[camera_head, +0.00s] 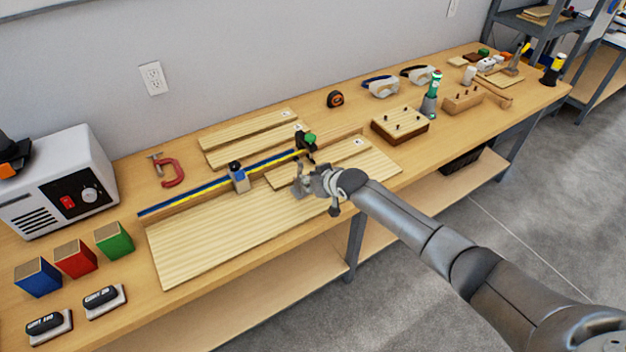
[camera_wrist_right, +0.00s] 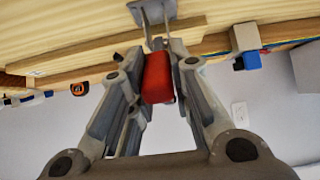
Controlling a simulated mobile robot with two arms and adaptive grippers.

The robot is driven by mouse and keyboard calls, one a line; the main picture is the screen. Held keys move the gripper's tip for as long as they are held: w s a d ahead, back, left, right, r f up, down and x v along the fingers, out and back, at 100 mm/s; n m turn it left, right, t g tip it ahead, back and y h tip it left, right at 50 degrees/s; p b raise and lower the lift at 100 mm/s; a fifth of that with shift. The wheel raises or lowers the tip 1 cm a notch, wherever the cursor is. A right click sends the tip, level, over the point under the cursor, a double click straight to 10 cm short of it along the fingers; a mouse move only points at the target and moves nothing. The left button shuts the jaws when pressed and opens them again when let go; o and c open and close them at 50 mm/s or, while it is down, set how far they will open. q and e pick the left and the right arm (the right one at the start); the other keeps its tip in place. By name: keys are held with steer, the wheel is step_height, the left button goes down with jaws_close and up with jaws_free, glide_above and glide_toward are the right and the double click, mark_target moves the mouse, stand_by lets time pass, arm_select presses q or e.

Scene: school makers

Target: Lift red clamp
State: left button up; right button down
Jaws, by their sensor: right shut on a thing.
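My right gripper (camera_head: 312,182) is low over the right part of the light boards on the bench, near the end of the blue bar. In the right wrist view my right gripper (camera_wrist_right: 158,55) is shut on a red piece (camera_wrist_right: 158,78) between its fingers. Only this red part shows clearly, so I cannot tell its full shape; the head view hides it behind the gripper. A red C-shaped clamp (camera_head: 172,172) lies apart on the bench at the left, near the wall. My left gripper is not in view.
A green-topped black fitting (camera_head: 308,141) stands close behind my gripper. A drilled wooden block (camera_head: 400,125) is to the right.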

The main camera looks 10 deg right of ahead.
stand_by(0.4)
steer(key=c, duration=1.3)
jaws_free()
steer(key=shift+v, duration=6)
steer(key=shift+r, duration=0.1)
